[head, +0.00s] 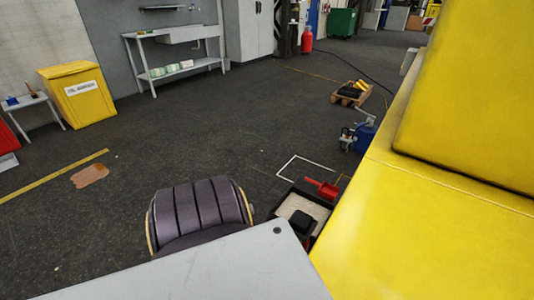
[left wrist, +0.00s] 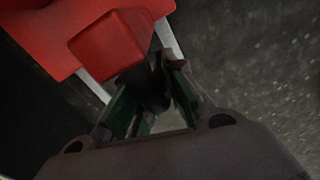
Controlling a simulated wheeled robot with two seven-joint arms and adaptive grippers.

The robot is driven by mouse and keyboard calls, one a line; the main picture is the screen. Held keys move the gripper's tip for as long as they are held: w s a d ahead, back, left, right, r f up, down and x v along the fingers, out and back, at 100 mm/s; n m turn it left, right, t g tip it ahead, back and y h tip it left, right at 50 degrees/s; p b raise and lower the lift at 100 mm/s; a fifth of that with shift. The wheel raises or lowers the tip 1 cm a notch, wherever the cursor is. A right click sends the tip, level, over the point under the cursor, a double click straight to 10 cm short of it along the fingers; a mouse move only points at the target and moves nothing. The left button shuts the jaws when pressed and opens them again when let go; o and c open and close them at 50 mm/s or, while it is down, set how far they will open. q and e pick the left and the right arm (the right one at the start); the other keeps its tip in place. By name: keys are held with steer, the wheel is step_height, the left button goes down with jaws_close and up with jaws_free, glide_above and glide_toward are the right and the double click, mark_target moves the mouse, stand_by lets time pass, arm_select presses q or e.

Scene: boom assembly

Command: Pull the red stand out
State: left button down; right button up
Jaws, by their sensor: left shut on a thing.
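The red stand (left wrist: 108,42) fills the upper left of the left wrist view, with a raised red block and a flat red plate beside it. My left gripper (left wrist: 156,82) is at the lower edge of the red block. Its fingers with green inner sides are shut on a dark part that seems to belong to the red stand. The exact contact is dark and partly hidden by the fingers. Neither gripper shows in the head view, and I cannot make out the red stand there with certainty. My right gripper is not in view.
A large yellow machine body (head: 440,215) blocks the right side. A dark ribbed roller (head: 200,210) stands near the bottom, beside a black tray (head: 327,215) with a red scoop (head: 322,187). A yellow bin (head: 80,95) stands far left. The dark floor between is mostly clear.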

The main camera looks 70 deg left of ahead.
arm_select(q)
steer(key=shift+s+a, duration=0.55)
steer(key=shift+a, duration=0.2)
steer(key=c, duration=1.5)
jaws_free()
steer(key=shift+o, duration=0.4)
steer(key=shift+r, duration=0.15)
step_height(320, 180, up, 12)
steer(key=shift+f, duration=0.2)
stand_by(0.3)
